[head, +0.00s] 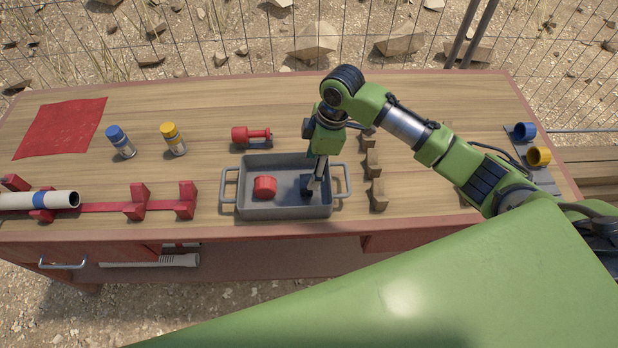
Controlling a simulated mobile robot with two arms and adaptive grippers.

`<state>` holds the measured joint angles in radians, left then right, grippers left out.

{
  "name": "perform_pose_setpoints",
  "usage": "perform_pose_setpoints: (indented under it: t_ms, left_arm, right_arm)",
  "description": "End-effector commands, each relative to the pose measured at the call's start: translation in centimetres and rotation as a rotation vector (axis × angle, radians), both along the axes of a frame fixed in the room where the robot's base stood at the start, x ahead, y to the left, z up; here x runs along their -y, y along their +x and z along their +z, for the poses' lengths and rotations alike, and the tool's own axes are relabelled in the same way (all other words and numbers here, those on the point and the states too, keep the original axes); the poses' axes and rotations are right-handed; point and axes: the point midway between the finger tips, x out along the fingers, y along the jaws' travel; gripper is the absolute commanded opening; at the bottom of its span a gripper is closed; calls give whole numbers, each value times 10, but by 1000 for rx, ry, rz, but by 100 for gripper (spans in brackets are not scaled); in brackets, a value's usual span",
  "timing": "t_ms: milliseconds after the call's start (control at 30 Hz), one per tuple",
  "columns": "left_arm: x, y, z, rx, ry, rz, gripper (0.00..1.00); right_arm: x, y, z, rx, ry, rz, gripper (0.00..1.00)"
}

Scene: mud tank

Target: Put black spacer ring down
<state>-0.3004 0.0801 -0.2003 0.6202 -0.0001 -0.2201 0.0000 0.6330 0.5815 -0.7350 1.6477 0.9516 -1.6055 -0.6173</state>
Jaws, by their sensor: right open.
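A grey tray (256,207) with two side handles stands near the front edge of the bench. My right gripper (313,187) points down into the right part of the tray and is open. A small dark piece, which looks like the black spacer ring (305,184), is in the tray right at its fingertips. The fingers partly cover it, so I cannot tell whether they touch it. A red cylindrical part (265,187) lies in the left part of the tray, apart from the gripper. My left gripper is not in view.
Wooden blocks (375,170) stand close to the tray's right. Red supports (138,202) and a white pipe (40,200) are at left. Blue and yellow rings (538,156) are far right.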

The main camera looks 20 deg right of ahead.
Motion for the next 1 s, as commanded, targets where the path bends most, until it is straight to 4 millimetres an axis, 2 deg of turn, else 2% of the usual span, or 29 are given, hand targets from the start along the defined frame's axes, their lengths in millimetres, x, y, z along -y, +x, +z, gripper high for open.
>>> perform_pose_setpoints:
  t_ms: [133, 333, 1000]
  left_arm:
    - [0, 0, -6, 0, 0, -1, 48]
    - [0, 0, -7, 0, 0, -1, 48]
    - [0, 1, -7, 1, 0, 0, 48]
  right_arm:
    - [6, 0, 27, 3, 0, 0, 58]
    - [9, -2, 46, 1, 1, 0, 58]
    - [9, -3, 49, -1, 0, 0, 58]
